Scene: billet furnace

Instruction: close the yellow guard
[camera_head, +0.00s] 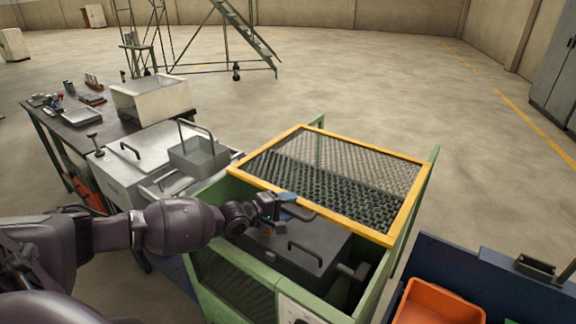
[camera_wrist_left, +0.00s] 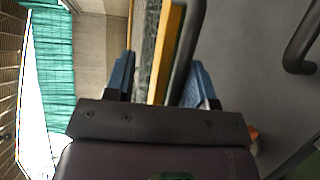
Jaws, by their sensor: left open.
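The yellow guard (camera_head: 408,208) is a yellow frame with dark mesh, lying over the far part of a green machine housing (camera_head: 245,288). The near part of the housing is uncovered. My left gripper (camera_head: 287,207) is at the guard's near edge, by a dark handle (camera_head: 301,215) there. In the left wrist view the open blue fingers (camera_wrist_left: 162,80) stand on either side of the yellow frame edge (camera_wrist_left: 167,50) and the dark handle bar (camera_wrist_left: 186,50). Whether they touch the bar, I cannot tell. My right gripper is not in view.
A grey lid with a handle (camera_head: 306,253) lies inside the housing below the gripper. A grey bin (camera_head: 198,158) and a workbench (camera_head: 75,128) stand to the left. An orange crate (camera_head: 438,305) is at the lower right.

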